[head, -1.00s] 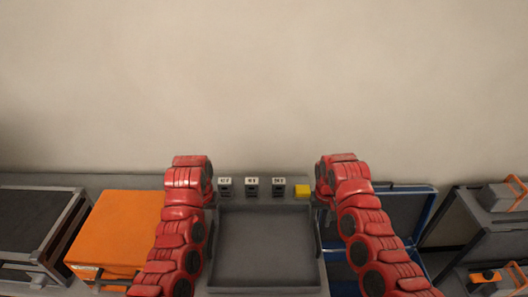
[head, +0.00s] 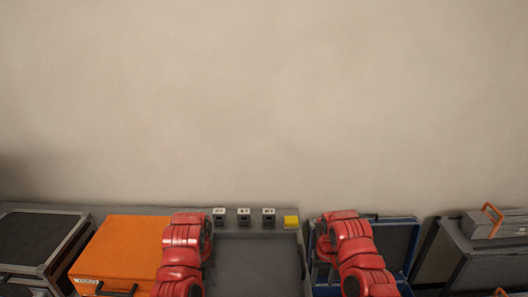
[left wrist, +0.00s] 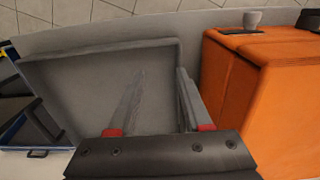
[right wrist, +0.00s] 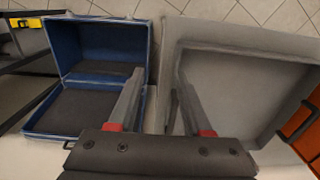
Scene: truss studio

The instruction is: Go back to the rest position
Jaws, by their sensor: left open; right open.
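My left gripper (left wrist: 160,76) is open and empty, with its two grey fingers apart over the grey tray in the left wrist view. My right gripper (right wrist: 160,73) is also open and empty; in the right wrist view its fingers are apart between the blue case and the grey tray. In the head view both red arms reach down on either side of the tray, and their fingers are mostly hidden.
The shallow grey tray (head: 254,238) lies between my arms. An orange case (head: 120,250) is at left, an open blue case (right wrist: 97,80) at right.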

